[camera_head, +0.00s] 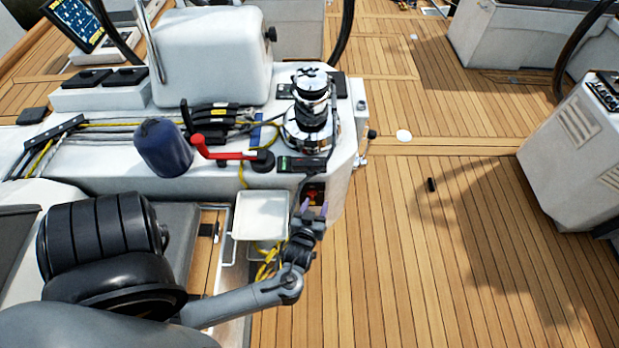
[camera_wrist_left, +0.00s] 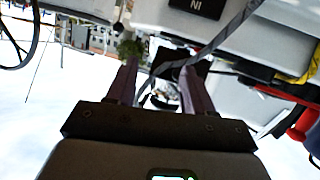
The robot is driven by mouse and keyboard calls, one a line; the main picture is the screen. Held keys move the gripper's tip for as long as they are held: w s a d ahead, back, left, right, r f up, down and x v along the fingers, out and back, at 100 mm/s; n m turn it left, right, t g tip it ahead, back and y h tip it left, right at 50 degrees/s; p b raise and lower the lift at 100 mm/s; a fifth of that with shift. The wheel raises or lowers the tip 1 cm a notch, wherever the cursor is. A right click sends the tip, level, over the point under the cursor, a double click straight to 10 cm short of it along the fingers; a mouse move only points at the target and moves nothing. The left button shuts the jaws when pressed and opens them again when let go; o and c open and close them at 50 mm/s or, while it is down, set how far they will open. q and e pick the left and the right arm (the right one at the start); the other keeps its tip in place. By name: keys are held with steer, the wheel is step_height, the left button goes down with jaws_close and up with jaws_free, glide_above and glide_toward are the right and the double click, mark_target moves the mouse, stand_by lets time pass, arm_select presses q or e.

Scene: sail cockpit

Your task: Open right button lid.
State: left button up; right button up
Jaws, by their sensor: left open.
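A dark strip with a small green part (camera_head: 302,163) lies on top of the white console, in front of the chrome winch; I cannot make out separate button lids on it. My left gripper (camera_head: 314,207) is open just below the console's front edge, its purple fingertips pointing up beside a red part (camera_head: 315,192) on the console side. In the left wrist view the open fingers (camera_wrist_left: 160,80) frame a dark piece (camera_wrist_left: 183,58), with no clear contact. A black label with upside-down letters (camera_wrist_left: 195,4) shows at the top. My right gripper is out of view.
The chrome winch (camera_head: 308,125), a red-handled lever (camera_head: 225,153) and a blue cover (camera_head: 163,146) stand on the console. A white tray (camera_head: 262,216) is left of my gripper. Teak deck (camera_head: 430,260) to the right is mostly clear.

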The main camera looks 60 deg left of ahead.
mark_target(309, 175)
arm_select(q)
steer(key=w+a+y, duration=0.1)
steer(key=a+y, duration=0.1)
steer(key=a, duration=0.1)
steer(key=w+a+n+g+y, duration=0.1)
steer(key=a, duration=0.2)
steer(key=w+a+r+y, duration=0.1)
steer(key=a+y, duration=0.1)
steer(key=a, duration=0.1)
steer(key=shift+n+y, duration=0.3)
steer(key=shift+n, duration=0.1)
jaws_close()
stand_by(0.5)
